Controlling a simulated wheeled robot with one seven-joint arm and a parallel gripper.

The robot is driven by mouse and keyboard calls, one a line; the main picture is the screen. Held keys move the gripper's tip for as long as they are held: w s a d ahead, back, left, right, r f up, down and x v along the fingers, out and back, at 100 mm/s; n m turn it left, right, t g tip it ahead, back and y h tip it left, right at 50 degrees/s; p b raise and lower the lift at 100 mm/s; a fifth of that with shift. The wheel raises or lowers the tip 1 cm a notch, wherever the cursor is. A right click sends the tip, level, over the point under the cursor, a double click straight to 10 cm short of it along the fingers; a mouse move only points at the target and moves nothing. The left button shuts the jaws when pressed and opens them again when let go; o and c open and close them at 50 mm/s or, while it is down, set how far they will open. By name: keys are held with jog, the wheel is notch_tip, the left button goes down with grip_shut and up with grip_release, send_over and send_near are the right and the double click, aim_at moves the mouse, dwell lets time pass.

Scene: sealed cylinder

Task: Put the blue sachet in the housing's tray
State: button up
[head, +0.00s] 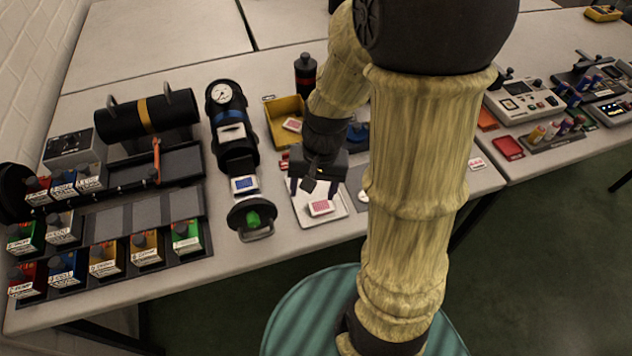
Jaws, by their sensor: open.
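A white-edged blue sachet (244,184) lies flat between the black cylindrical housing (238,156) and its round end cap with a green knob (252,216). It appears to rest on the housing's pulled-out tray, whose surface is mostly hidden under it. The housing has a round gauge on top. My gripper (314,188) is open, pointing down, to the right of the blue sachet and apart from it. It is over a white plate (335,213) that bears a red-and-white sachet (321,207). I see nothing between the fingers.
A yellow bin (284,109) with a red-and-white sachet stands behind my gripper, beside a dark bottle (305,74). A blue item (357,134) is partly hidden by my arm. Racks of labelled boxes (104,257) fill the left. The table's front edge is close.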

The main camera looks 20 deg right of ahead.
jog(key=r+n+t, duration=0.1)
jog(key=s+r+n+h, duration=0.1)
jog(key=n, duration=0.1)
jog(key=n+t, duration=0.1)
jog(key=shift+s+d+r+t+h, duration=0.1)
jog(key=shift+s+r+t+h, duration=0.05)
jog(key=shift+r+t+h, duration=0.2)
dwell(0.8)
